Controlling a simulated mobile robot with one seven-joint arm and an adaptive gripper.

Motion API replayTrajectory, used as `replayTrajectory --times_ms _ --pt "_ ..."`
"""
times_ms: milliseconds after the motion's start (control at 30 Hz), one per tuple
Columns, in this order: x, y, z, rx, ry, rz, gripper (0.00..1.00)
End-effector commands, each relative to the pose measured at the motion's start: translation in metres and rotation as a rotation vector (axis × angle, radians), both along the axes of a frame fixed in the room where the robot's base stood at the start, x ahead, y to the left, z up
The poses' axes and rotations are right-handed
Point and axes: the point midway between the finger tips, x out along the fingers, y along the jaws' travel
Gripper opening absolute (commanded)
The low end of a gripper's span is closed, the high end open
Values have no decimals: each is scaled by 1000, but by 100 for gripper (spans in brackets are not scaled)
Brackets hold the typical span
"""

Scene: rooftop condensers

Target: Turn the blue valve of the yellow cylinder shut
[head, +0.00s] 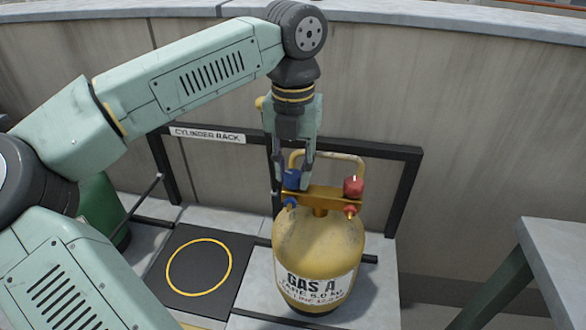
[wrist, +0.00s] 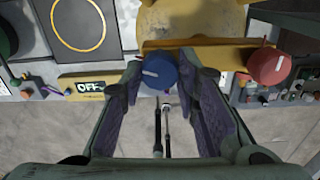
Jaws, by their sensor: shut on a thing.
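The yellow cylinder (head: 318,248), labelled GAS A, stands upright at the rack. Its blue valve (head: 291,178) is on the left of the yellow top bar and its red valve (head: 354,186) on the right. My gripper (head: 292,181) points down from above with its fingers on either side of the blue valve, shut on it. In the wrist view the blue valve (wrist: 161,71) sits between the fingertips, with a pale mark lying roughly across the picture. The red valve (wrist: 269,66) is to the right, clear of the fingers. The fingers partly hide the blue valve in the head view.
A black frame labelled CYLINDER RACK (head: 207,135) stands behind the cylinder. A black mat (head: 163,283) with a yellow ring lies empty at left, near a green cylinder (head: 97,205). A grey table (head: 555,255) is at right. A small panel reads OFF (wrist: 90,87).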

Motion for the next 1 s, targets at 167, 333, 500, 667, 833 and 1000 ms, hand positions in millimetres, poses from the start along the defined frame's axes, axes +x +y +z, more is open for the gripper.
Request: replayTrajectory --times_ms 167,333,500,667,833,1000 --pt "1 0 0 -1 -3 -166 1" --pt "1 0 0 -2 -3 -328 1" --pt "1 -1 1 -2 -3 -490 1" --pt "1 -1 0 -1 -4 -643 1" --pt "1 -1 1 -2 -5 -803 1" --pt "1 -1 1 -2 -5 -954 1"
